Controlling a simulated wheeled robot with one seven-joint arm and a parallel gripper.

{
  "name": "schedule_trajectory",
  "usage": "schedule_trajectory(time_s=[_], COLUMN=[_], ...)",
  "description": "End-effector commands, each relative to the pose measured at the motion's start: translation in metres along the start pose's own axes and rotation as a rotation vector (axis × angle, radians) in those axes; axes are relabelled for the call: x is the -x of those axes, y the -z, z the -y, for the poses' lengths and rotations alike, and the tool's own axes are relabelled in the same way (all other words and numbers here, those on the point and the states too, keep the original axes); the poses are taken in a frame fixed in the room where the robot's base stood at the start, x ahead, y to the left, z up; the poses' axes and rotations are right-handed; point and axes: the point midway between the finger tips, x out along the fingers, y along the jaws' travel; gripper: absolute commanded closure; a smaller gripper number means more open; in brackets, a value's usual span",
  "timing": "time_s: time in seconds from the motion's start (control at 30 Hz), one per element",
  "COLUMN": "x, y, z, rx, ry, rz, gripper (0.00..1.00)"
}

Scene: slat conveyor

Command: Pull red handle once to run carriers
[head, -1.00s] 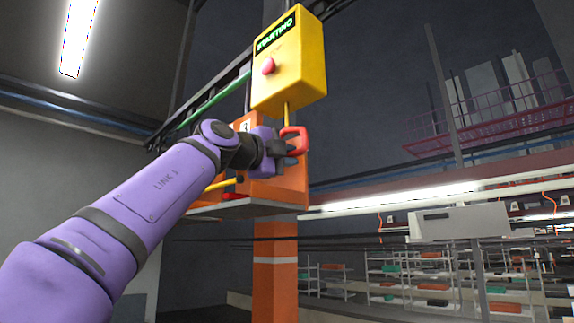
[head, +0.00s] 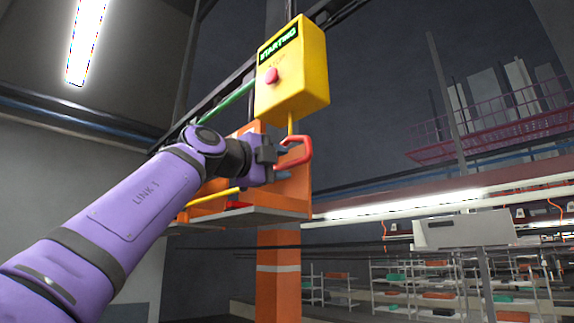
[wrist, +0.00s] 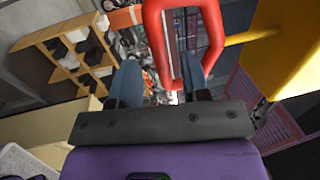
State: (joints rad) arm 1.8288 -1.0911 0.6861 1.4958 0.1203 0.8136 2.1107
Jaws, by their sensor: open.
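The red handle (head: 309,152) is a loop hanging on a yellow rod below the yellow control box (head: 300,75). The box has a red button and a green display reading "STARTING". My gripper (head: 283,163) is at the handle's lower left in the head view. In the wrist view my gripper (wrist: 161,82) is open, with blue fingers apart. The red handle (wrist: 156,42) shows there, its lower end reaching between the fingers, nearer the right one. I cannot tell whether they touch.
An orange carrier with a grey base (head: 240,214) is behind and below my gripper. An orange post (head: 278,265) stands beneath it. A lit tube (head: 430,204) and shelves with goods (head: 430,290) are at right. A wooden shelf (wrist: 70,48) shows in the wrist view.

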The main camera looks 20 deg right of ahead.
Motion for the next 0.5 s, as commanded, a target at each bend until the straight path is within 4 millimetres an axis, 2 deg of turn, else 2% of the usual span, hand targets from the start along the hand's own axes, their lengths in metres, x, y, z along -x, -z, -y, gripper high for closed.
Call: schedule_trajectory(time_s=[0.5], x=[0.052], y=[0.000], z=[0.000], rx=[0.000], ry=[0.000], rz=[0.001], gripper=[0.57])
